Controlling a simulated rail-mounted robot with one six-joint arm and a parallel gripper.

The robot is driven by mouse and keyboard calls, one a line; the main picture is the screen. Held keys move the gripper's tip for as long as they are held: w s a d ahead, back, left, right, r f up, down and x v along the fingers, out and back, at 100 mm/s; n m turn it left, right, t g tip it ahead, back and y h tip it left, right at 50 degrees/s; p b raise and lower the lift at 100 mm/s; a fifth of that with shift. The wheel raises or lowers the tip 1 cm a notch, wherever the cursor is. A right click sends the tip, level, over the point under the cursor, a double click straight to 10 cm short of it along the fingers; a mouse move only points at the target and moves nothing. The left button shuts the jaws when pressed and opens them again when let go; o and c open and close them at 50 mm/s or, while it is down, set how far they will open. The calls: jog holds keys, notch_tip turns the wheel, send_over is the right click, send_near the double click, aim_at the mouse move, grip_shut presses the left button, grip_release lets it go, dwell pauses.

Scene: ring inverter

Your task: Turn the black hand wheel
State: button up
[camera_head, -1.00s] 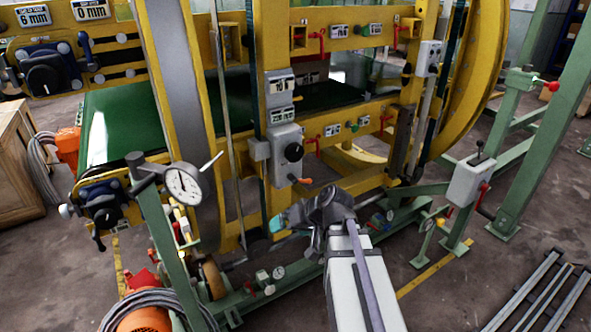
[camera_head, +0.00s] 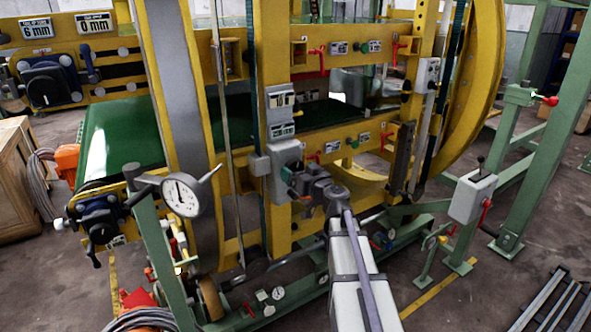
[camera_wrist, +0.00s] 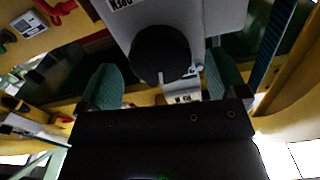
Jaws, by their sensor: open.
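A round black hand wheel (camera_wrist: 160,54) with a pale mark on its rim sits on the face of a grey control box (camera_head: 287,156) on the yellow frame. In the wrist view it shows between the two green fingertips of my gripper, with a gap on each side. My gripper (camera_head: 297,184) is open and empty, in front of the box. In the head view the gripper covers the wheel. I cannot tell whether the fingertips reach over the wheel's depth.
Yellow machine posts (camera_head: 267,60) and rails surround the box, with small red levers (camera_head: 318,62) nearby. Other black wheels sit on the left, one upper (camera_head: 45,84) and one lower (camera_head: 99,219). A dial gauge (camera_head: 182,195) stands at the left front. A green lower beam (camera_head: 262,300) runs below.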

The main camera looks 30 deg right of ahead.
jog(key=shift+w+a, duration=0.15)
jog(key=shift+w, duration=1)
jog(key=c, duration=0.9)
